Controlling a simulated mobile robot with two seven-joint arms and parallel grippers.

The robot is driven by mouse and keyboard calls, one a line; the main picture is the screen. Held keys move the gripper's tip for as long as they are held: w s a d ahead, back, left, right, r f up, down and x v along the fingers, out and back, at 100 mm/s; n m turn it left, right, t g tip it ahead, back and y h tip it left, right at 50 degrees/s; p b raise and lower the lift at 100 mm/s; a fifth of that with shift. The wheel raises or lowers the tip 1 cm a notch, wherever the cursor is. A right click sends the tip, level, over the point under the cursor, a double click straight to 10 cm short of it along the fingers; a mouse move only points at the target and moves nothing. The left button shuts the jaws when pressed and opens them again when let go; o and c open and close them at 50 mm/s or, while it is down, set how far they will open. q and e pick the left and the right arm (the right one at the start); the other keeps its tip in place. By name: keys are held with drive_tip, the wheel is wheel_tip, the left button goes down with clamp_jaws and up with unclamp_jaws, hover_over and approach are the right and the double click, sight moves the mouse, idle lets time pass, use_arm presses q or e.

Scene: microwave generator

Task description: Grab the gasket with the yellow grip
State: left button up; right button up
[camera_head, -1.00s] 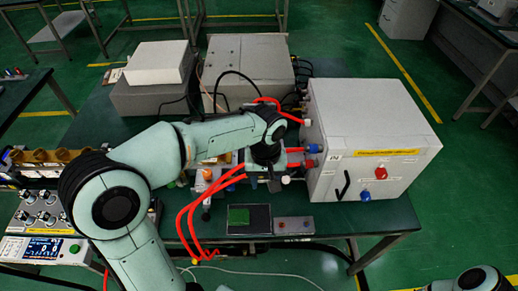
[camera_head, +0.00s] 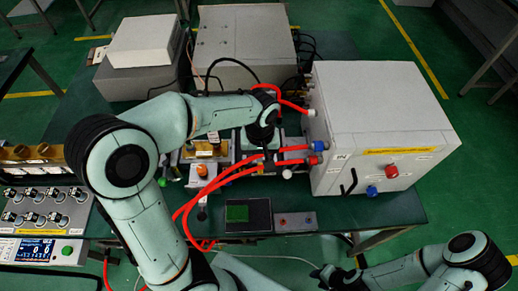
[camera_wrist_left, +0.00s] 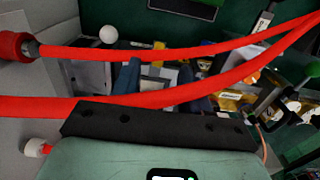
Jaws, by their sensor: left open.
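I cannot make out with certainty a gasket with a yellow grip. Small yellow parts (camera_wrist_left: 232,104) lie to the right of my left gripper in the left wrist view. A brass-coloured part (camera_head: 205,149) sits on the bench left of my left gripper in the head view. My left gripper (camera_head: 262,158) points down beside the white cabinet, among red hoses. In the left wrist view its two fingers (camera_wrist_left: 160,82) are apart, with a red hose crossing in front of them. My right gripper (camera_head: 332,276) is at the bottom edge, dark and small; its jaws are unclear.
The white cabinet (camera_head: 380,115) stands right of my left gripper. Red hoses (camera_head: 215,180) loop in front of it. A black pad with a green block (camera_head: 237,213) and a small grey box (camera_head: 295,222) are at the front edge. Grey boxes (camera_head: 240,45) stand behind.

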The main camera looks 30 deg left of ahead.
sight(261, 166)
use_arm(q)
wheel_tip(261, 166, down, 6)
drive_tip(key=shift+w+r, duration=0.1)
clamp_jaws()
